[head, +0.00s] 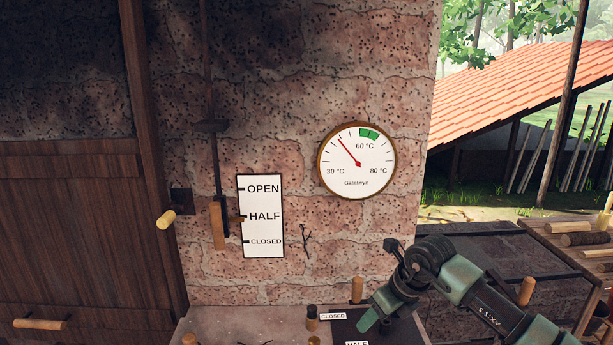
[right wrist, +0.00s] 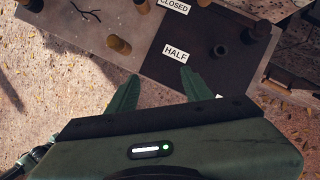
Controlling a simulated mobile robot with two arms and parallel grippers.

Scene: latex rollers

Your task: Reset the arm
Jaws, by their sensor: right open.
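My right arm comes in from the lower right in the head view. Its gripper (head: 374,312) hangs low in front of the stone wall, over the bench with the CLOSED and HALF labels. In the right wrist view the two green fingers of this gripper (right wrist: 158,90) are spread apart with nothing between them. They point at the bench near the HALF label (right wrist: 176,52). My left gripper is not in view.
A dial gauge (head: 357,161) hangs on the wall, beside an OPEN/HALF/CLOSED plate (head: 262,216) and a wooden-handled lever (head: 218,222). Wooden pegs stand on the bench (head: 215,325). A wooden door (head: 75,220) is at left. A rack with logs (head: 590,238) stands at right.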

